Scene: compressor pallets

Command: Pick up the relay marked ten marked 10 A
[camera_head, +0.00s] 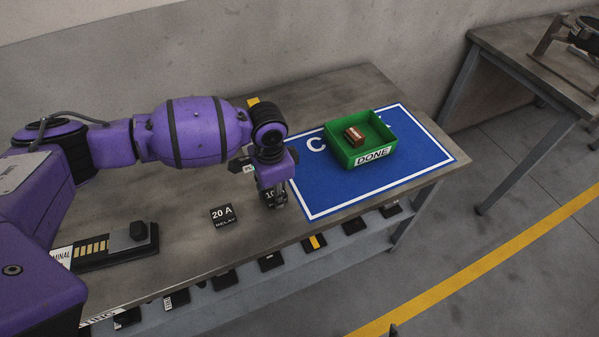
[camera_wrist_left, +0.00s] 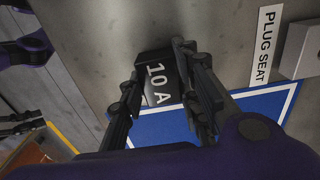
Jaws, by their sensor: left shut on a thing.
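The relay marked 10 A is a small black block with white lettering. It shows in the left wrist view (camera_wrist_left: 158,80) and partly, behind the fingers, in the head view (camera_head: 269,196). My left gripper (camera_head: 274,202) points down with its fingers on both sides of the relay and is shut on it. It also shows in the left wrist view (camera_wrist_left: 163,100). The relay is at or close above the table top, left of the blue mat; I cannot tell if it touches. A dark part at the wrist view's left edge may be my right gripper; its jaws are unclear.
A black relay marked 20 A (camera_head: 223,216) lies nearby. A green DONE box (camera_head: 373,156) holding a red-brown part (camera_head: 354,135) stands on the blue mat (camera_head: 323,200). A terminal block (camera_head: 112,246) lies at left, and a PLUG SEAT label (camera_wrist_left: 265,47) behind. Several parts lie on the shelf below.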

